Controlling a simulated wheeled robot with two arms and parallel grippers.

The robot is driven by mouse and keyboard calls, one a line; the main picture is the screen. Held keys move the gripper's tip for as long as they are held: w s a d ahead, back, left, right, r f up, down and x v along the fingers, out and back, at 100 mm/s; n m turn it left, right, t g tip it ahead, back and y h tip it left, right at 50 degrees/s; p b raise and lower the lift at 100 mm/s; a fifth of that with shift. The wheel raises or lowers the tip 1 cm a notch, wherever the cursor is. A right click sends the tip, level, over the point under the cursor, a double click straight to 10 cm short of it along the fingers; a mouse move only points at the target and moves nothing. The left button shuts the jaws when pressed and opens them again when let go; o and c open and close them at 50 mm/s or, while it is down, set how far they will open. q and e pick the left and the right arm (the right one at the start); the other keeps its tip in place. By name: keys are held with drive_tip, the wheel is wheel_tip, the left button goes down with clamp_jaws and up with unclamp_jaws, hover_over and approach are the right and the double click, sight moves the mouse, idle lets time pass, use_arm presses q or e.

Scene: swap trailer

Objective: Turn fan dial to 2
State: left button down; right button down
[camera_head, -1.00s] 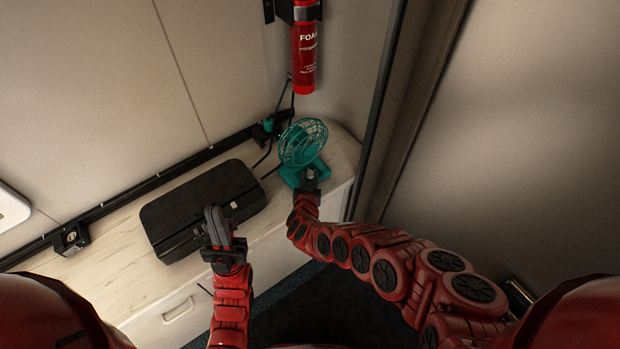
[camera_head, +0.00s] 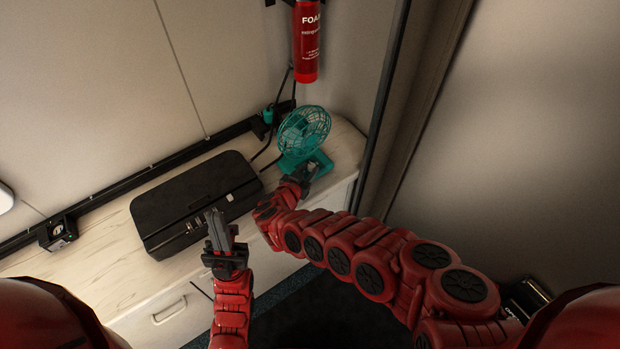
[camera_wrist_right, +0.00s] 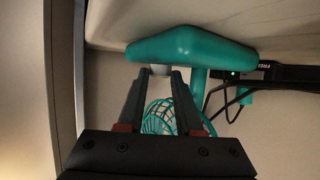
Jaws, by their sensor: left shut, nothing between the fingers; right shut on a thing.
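The teal fan (camera_head: 304,130) stands on its base (camera_head: 318,165) at the right end of the wooden counter. The dial's number marks cannot be read. My left gripper (camera_head: 217,220) is shut and empty, in front of the black case.
A black case (camera_head: 195,203) lies on the counter (camera_head: 100,250) left of the fan. A red fire extinguisher (camera_head: 306,45) hangs on the wall above the fan. Cables (camera_head: 270,150) run behind the fan. A wall edge (camera_head: 378,110) is close on the right.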

drive_tip(key=shift+w+a+f+m+g+h+b, duration=0.15)
drive_tip(key=shift+m+g+h+b, duration=0.4)
drive_tip(key=shift+b, duration=1.3)
drive_tip(key=shift+w+a+f+m+g+h+b, duration=0.2)
drive_tip(key=shift+m+h+b, duration=0.5)
drive_tip(key=shift+b, duration=1.1)
drive_tip(key=shift+s+a+r+m+g+h+b, duration=0.1)
drive_tip(key=shift+m+g+h+b, duration=0.45)
drive_tip(key=shift+b, duration=1.3)
drive_tip(key=shift+r+m+h+b, duration=0.2)
drive_tip(key=shift+m+h+b, duration=0.15)
drive_tip(key=shift+b, duration=0.25)
drive_tip(key=shift+w, duration=0.1)
drive_tip(key=c, duration=0.6)
unclamp_jaws()
drive_tip(key=shift+d, duration=0.1)
drive_tip(key=shift+o, duration=0.2)
drive_tip(key=shift+r, duration=0.1)
